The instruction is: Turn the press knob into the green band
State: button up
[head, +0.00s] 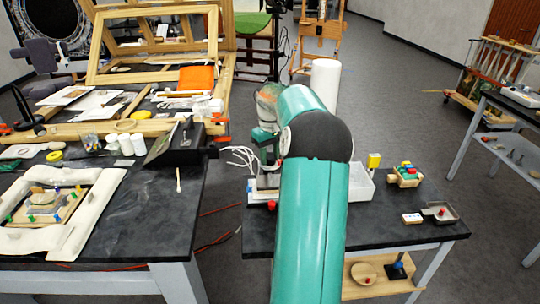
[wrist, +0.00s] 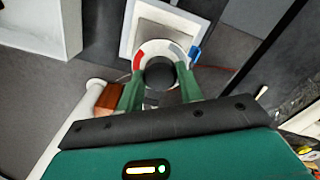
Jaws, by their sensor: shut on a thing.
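In the wrist view, the press knob (wrist: 159,73) is a dark round knob at the centre of a dial ring (wrist: 150,47) on a square white plate (wrist: 134,20). The ring shows white, red at its left and grey at its upper right. No green band can be told apart; my green fingers cover the lower part of the ring. My gripper (wrist: 160,84) is shut on the knob, one finger at each side. In the head view, my arm hides most of the press, and a white base (head: 257,197) shows at its left.
A white tray (head: 355,186) stands just right of my arm, also at the wrist view's upper left (wrist: 68,30). A small blue part (wrist: 195,53) sits by the dial plate.

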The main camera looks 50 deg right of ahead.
aim_at(270, 157)
jog(key=m, duration=0.5)
jog(key=shift+w+m, duration=0.1)
jog(key=shift+m, duration=0.2)
jog(key=m, duration=0.4)
jog(key=shift+m, duration=0.3)
jog(key=o, duration=1)
notch_tip(270, 157, up, 14)
dwell(0.5)
